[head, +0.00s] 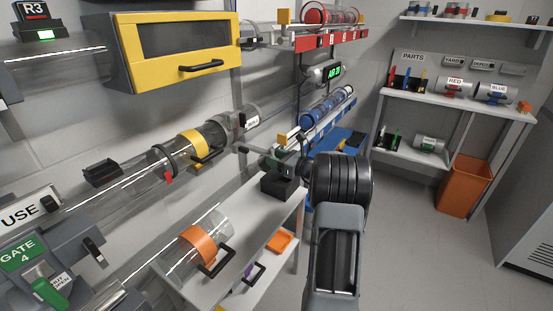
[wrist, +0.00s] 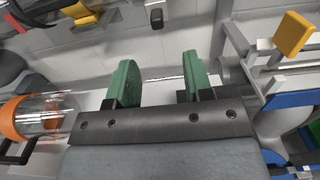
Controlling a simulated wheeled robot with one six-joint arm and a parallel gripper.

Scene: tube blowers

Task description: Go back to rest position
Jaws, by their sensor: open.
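My gripper (wrist: 160,82) shows in the wrist view as two green finger pads standing wide apart. Nothing is held between them; a pale wall and a light surface show behind. In the head view my arm reaches up from the bottom centre, and its thick black joint hides part of what lies behind it. A clear carrier with an orange band (head: 198,243) lies on the grey bench (head: 290,215) to the left of my arm. It also shows at the left edge of the wrist view (wrist: 38,118), apart from the fingers.
A clear tube with a yellow-banded carrier (head: 195,146) runs along the wall. A yellow-framed cabinet (head: 178,48) hangs above. Red (head: 332,40) and blue (head: 325,120) racks stand at the back. Parts shelves (head: 455,105) and an orange bin (head: 465,186) stand right. Floor at right is clear.

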